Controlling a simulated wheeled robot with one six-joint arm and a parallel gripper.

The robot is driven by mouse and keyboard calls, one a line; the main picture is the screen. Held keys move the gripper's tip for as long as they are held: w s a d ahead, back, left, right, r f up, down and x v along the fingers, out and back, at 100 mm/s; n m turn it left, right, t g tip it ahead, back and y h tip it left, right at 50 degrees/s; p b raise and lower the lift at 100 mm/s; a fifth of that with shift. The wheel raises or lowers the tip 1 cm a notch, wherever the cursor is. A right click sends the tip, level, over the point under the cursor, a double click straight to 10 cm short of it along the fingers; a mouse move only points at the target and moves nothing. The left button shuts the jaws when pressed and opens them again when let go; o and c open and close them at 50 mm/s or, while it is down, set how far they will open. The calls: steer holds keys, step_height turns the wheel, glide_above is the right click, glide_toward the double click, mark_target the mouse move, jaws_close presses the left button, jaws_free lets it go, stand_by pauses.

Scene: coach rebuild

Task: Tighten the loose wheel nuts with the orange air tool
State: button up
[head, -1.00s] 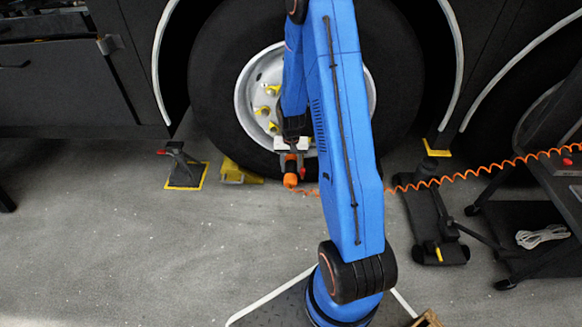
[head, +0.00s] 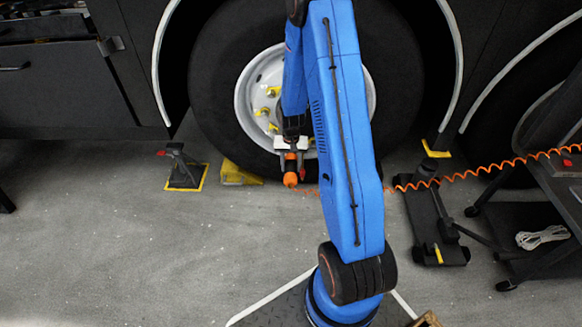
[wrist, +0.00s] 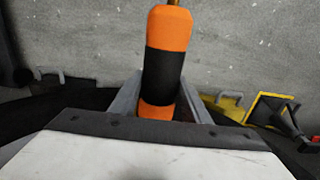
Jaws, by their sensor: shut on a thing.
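My gripper (head: 291,160) is shut on the orange air tool (head: 290,178), in front of the lower part of the wheel. In the wrist view the tool (wrist: 170,30) shows orange with a black band between the two gripper fingers (wrist: 160,100). The big black tyre (head: 215,95) has a pale rim (head: 245,105) with several yellow wheel nuts (head: 273,91) on its left side. My blue arm hides the middle and right of the wheel, so nuts there are hidden. Which nuts are loose I cannot tell.
A yellow wheel chock (head: 240,175) lies by the tyre. A jack stand (head: 184,170) is left of it. A trolley jack (head: 432,220) stands at right, near a black cart (head: 560,190). An orange coiled hose (head: 480,171) runs to the right. The left floor is clear.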

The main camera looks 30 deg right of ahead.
mark_target(290, 170)
steer(key=shift+w+d, duration=0.45)
steer(key=shift+w, duration=0.2)
steer(key=shift+w+d, duration=0.4)
steer(key=shift+w, duration=0.2)
stand_by(1.2)
steer(key=shift+c, duration=0.5)
steer(key=shift+w, duration=0.1)
jaws_close()
stand_by(0.5)
stand_by(1.6)
steer(key=shift+s+a, duration=0.7)
steer(key=shift+s, duration=0.35)
steer(key=shift+s+a, duration=0.7)
steer(key=shift+s, duration=0.35)
steer(key=shift+s+a, duration=0.7)
steer(key=shift+s, duration=0.35)
steer(key=shift+r, duration=0.15)
